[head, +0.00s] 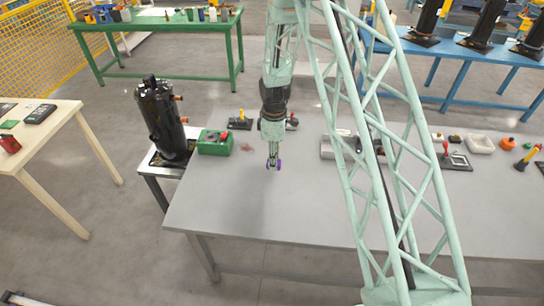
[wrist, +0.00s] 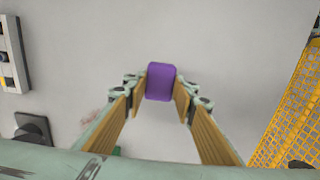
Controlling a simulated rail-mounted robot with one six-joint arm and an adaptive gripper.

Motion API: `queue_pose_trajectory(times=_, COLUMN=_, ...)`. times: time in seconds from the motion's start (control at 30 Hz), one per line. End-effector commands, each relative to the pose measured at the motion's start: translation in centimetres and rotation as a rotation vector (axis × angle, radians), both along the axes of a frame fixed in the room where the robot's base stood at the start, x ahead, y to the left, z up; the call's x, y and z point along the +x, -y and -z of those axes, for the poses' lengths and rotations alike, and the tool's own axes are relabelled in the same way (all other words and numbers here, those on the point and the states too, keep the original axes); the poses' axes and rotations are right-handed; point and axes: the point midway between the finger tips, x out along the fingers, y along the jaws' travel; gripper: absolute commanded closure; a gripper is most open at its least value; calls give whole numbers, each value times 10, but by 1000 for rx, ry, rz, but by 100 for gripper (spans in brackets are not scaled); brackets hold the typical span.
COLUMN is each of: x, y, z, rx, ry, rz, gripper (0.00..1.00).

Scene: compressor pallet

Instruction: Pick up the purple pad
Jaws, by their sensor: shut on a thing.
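The purple pad (wrist: 161,82) is a small block with rounded corners, held between the two fingertips in the wrist view. My gripper (wrist: 161,86) is shut on it, one finger on each side. In the head view my gripper (head: 273,164) points down over the grey table (head: 270,215), near its back left part. The pad looks raised off the table, but the exact height is hard to tell.
A green box (head: 215,142) with a red button stands left of my gripper. A black compressor (head: 163,118) stands beyond the table's left edge. Small fixtures line the table's back, including a grey block (head: 338,147). The table's front middle is clear.

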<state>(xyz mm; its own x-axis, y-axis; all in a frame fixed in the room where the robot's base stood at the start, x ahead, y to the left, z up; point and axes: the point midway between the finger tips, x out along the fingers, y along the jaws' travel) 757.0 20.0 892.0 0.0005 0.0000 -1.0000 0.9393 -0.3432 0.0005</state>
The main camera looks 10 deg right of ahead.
Motion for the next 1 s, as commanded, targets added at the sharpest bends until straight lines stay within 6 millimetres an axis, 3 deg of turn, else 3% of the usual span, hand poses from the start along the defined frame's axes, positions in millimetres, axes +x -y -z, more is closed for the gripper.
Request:
queue_pose_trajectory(times=0.77, x=-8, y=0, z=-1, rx=0, ry=0, rz=0, gripper=84)
queue_pose_trajectory(times=0.8, x=-8, y=0, z=-1, rx=0, ry=0, rz=0, gripper=79)
queue_pose_trajectory(times=0.87, x=-8, y=0, z=-1, rx=0, ry=0, rz=0, gripper=83)
queue_pose_trajectory(times=1.0, x=-8, y=0, z=-1, rx=0, ry=0, rz=2, gripper=83)
